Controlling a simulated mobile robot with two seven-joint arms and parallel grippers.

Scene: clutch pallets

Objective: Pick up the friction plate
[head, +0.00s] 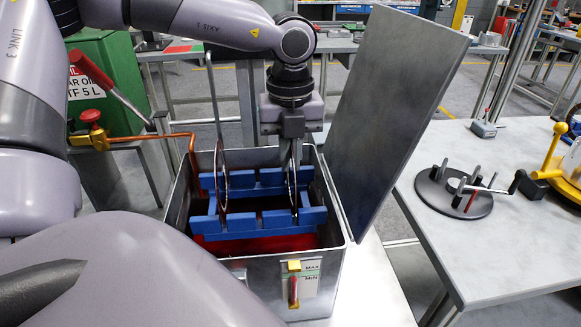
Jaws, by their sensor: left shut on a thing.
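My left gripper (291,150) points straight down over the open metal box (183,205). It is shut on a thin friction plate (292,190), seen almost edge-on. The plate's lower part is among the bars of the blue rack (262,222) inside the box; I cannot tell whether it touches the rack. A second thin plate (222,190) stands upright in the rack to the left, with a thin rod rising beside it. Red fluid (262,244) lies under the rack. My right gripper is not in view.
The box's large grey lid (385,110) stands open on the right. A copper pipe (150,137) with a red-knobbed valve (93,125) runs to the box's left side. A round black fixture (455,192) sits on the right table (500,250). A green container (110,75) stands behind left.

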